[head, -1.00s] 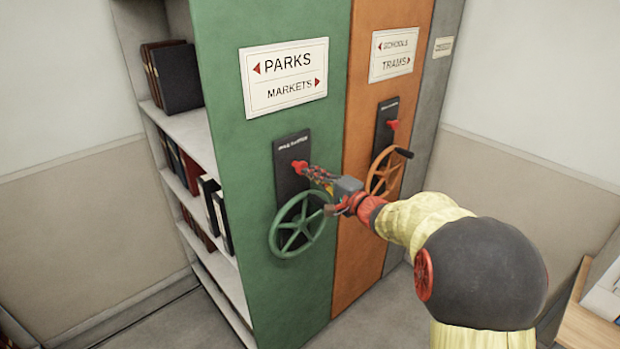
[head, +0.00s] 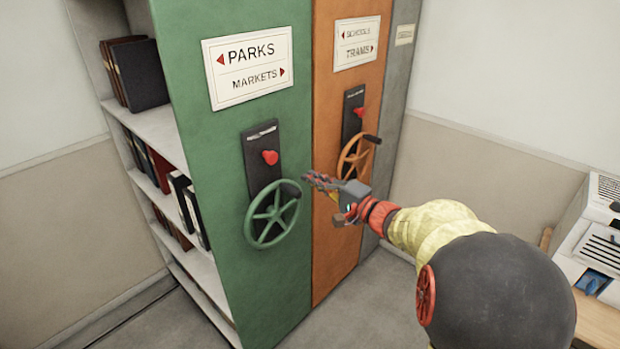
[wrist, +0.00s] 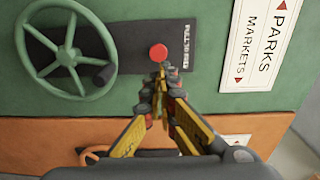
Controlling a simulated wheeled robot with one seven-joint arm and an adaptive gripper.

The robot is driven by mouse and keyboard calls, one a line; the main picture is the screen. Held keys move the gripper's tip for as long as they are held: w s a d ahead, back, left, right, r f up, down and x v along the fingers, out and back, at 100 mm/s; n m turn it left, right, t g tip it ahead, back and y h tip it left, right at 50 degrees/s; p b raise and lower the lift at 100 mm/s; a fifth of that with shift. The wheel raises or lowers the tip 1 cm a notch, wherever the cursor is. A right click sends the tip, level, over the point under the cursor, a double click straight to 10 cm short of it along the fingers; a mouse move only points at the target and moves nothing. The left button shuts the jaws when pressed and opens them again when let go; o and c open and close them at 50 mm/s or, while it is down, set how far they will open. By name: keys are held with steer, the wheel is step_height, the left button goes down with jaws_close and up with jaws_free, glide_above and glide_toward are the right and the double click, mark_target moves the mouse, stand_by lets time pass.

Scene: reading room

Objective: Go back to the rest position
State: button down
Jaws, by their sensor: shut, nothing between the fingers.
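My gripper (head: 308,179) is shut and empty in front of the shelving units, to the right of the green handwheel in the head view. It also shows at the middle of the wrist view (wrist: 161,70), its fingertips together. In the head view a red knob (head: 270,157) sits on a dark plate (head: 261,138) on the green end panel, clear of my fingers. The same red knob (wrist: 158,53) appears just beyond my fingertips in the wrist view. The green handwheel (head: 251,218) is below the plate.
The orange unit (head: 332,262) beside the green one (head: 227,130) has its own handwheel (head: 341,160) and red knob (head: 359,112). Open shelves (head: 158,130) with books are at left. A table (head: 598,325) with a pale machine (head: 596,238) stands at right. Some floor shows below.

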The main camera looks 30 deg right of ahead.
stand_by(0.4)
steer(key=s+a+f+n+g+y, duration=0.2)
steer(key=s+a+f+n+g, duration=0.2)
steer(key=s+a+f+g, duration=0.95)
steer(key=s+a+r+n+h, duration=0.25)
steer(key=s+n+h, duration=0.3)
steer(key=s, duration=0.75)
steer(key=s+a+r+n+t, duration=0.1)
steer(key=s+a+r+n, duration=0.1)
steer(key=a+r+n, duration=0.2)
step_height(320, 180, up, 3)
steer(key=shift+n+t, duration=0.35)
steer(key=shift+n, duration=0.6)
steer(key=shift+s+h, duration=0.1)
steer(key=shift+h, duration=0.15)
